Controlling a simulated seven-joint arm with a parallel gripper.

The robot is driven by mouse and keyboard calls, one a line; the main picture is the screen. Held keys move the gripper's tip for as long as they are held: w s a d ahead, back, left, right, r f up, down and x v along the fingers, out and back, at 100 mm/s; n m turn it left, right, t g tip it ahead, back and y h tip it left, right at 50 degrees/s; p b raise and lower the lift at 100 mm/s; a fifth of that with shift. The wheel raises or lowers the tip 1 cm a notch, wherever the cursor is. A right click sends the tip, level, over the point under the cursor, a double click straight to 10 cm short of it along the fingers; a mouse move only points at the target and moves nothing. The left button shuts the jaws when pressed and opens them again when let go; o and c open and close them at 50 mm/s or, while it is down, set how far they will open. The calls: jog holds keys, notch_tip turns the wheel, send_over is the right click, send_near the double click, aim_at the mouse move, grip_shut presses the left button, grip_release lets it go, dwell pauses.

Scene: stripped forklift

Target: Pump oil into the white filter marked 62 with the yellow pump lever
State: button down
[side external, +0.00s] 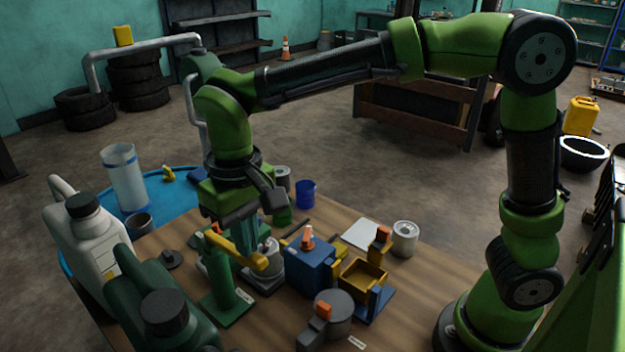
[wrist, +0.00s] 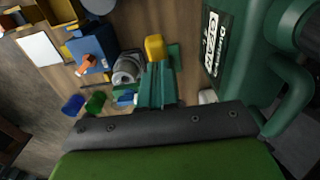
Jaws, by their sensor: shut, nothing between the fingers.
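A green pump stand (side external: 222,290) on the wooden table carries the yellow pump lever (side external: 236,248), which slopes down to the right. My gripper (side external: 257,243) is shut and empty, fingers pointing down beside the lever's outer end. In the wrist view my gripper (wrist: 158,68) has its tips close to the yellow lever (wrist: 155,47), with the filter (wrist: 128,69) just left of them. I cannot tell whether the fingers touch the lever.
A green jug (side external: 165,310) and a white jug (side external: 88,240) stand left of the pump. A blue box (side external: 308,268) with a small orange cone stands close right. Beyond are a yellow tray (side external: 362,280) and another pale can (side external: 404,238). A grey round part (side external: 334,312) lies in front.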

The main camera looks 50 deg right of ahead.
jog(key=shift+f, duration=2.4)
jog(key=shift+r, duration=4.05)
jog(key=shift+f, duration=0.1)
dwell(2.5)
